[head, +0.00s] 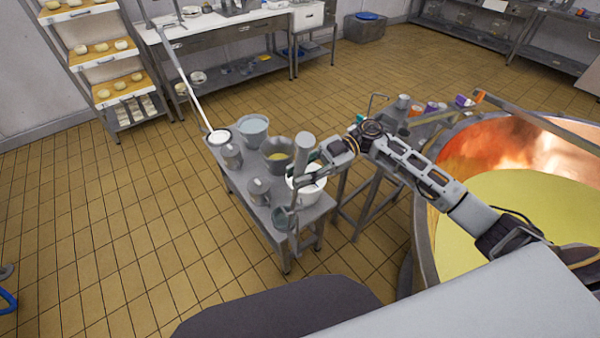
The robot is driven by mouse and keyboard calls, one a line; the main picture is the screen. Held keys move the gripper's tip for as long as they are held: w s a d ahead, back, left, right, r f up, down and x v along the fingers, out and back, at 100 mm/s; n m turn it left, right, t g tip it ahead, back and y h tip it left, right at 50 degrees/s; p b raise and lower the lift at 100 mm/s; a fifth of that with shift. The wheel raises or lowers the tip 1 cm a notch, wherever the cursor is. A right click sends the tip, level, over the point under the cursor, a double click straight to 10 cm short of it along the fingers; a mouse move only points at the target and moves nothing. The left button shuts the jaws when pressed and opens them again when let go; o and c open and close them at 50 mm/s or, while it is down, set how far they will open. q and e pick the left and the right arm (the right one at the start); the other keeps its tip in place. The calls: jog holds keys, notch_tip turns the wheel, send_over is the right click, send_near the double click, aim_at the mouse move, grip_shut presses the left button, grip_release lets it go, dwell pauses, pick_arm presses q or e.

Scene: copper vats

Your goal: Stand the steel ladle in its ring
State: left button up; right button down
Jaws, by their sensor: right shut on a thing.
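My right arm reaches in from the right over the small steel table (232,185). My right gripper (303,178) is small in the picture and is shut on the steel ladle. My left gripper is not in view.
The table bears a grey bucket (253,130), a bowl with yellow contents (276,153), a white bucket (306,183) and lidded steel cans (258,190). A long white-handled skimmer (190,91) leans there. A copper vat (446,262) stands right.

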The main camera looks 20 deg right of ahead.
dwell(0.8)
jog(key=c, duration=1.1)
grip_release()
jog(key=shift+c, duration=0.2)
jog(key=shift+d, duration=0.15)
jog(key=v, duration=1.1)
jog(key=shift+d, duration=0.35)
